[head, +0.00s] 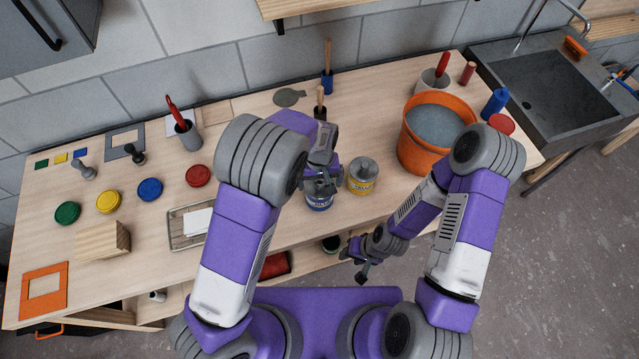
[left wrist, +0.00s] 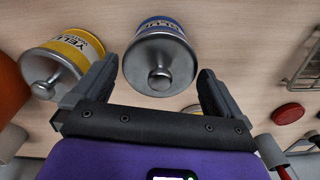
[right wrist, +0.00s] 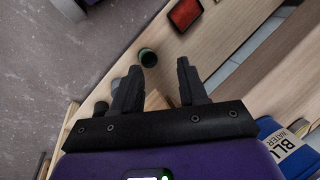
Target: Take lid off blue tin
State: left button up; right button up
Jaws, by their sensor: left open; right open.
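The blue tin (head: 319,203) stands on the workbench near its front edge, with my left gripper (head: 321,183) just above it. In the left wrist view the blue tin (left wrist: 163,24) has its grey metal lid (left wrist: 159,68) on, with a round knob in the middle. My right gripper (head: 362,270) is open and empty, low in front of the bench. It also shows in the right wrist view (right wrist: 155,80).
A yellow tin (head: 362,176) with a grey lid stands right beside the blue tin. An orange bucket (head: 411,163) of water is farther right. A metal tray (head: 188,229) lies to the left. Coloured lids (head: 150,189) and a wooden block (head: 103,241) are farther left.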

pick_arm(q)
jog(key=shift+c, duration=0.3)
jog(key=c, duration=0.7)
